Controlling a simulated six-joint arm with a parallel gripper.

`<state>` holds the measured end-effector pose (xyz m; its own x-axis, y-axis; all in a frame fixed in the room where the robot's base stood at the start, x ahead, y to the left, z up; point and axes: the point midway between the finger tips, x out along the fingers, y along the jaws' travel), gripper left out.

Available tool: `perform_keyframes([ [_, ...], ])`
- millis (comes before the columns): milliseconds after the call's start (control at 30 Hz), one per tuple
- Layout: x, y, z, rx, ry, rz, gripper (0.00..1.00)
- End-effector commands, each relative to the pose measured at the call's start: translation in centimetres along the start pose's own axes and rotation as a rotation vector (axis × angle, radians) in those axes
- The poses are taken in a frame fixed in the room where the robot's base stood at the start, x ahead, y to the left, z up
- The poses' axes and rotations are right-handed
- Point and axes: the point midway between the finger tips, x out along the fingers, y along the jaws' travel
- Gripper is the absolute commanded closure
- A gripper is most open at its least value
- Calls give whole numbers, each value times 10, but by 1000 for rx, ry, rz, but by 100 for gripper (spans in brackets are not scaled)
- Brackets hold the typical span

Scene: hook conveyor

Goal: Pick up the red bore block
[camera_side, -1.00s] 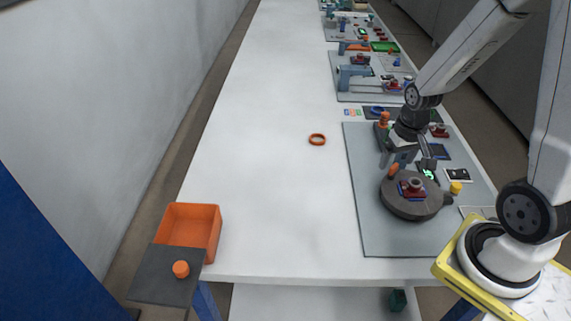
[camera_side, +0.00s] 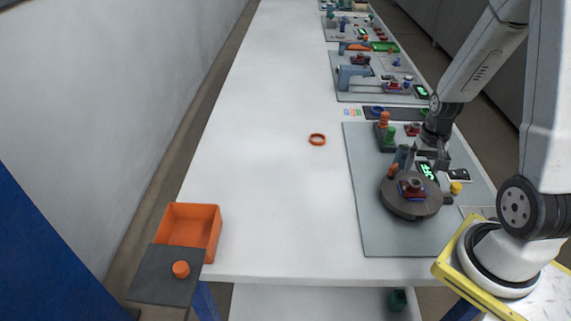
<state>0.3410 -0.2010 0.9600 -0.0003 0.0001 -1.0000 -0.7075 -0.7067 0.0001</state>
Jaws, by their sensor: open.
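A red block with a grey round part on top (camera_side: 411,187) sits on the dark round turntable (camera_side: 407,206) on the grey mat. Another small red part (camera_side: 412,129) lies farther back, beside the green and orange pegs. I cannot tell for certain which of these is the red bore block. My gripper (camera_side: 428,161) is open and empty, pointing down behind and slightly right of the turntable, over the area of a small lit display (camera_side: 427,171). It is apart from the block on the turntable. My arm hides part of the mat behind it.
A yellow cylinder (camera_side: 455,188) stands right of the turntable. An orange bin (camera_side: 191,228) is at the front left. More stations line the table behind.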

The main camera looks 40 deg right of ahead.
Motion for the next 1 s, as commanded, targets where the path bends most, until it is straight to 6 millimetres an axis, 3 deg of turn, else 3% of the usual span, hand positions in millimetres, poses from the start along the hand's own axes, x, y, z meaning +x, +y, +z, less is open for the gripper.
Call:
perform_keyframes([
  [567,16,0,0,-1,-2,0,8],
  [1000,52,-1,-2,-1,-3,0,8],
])
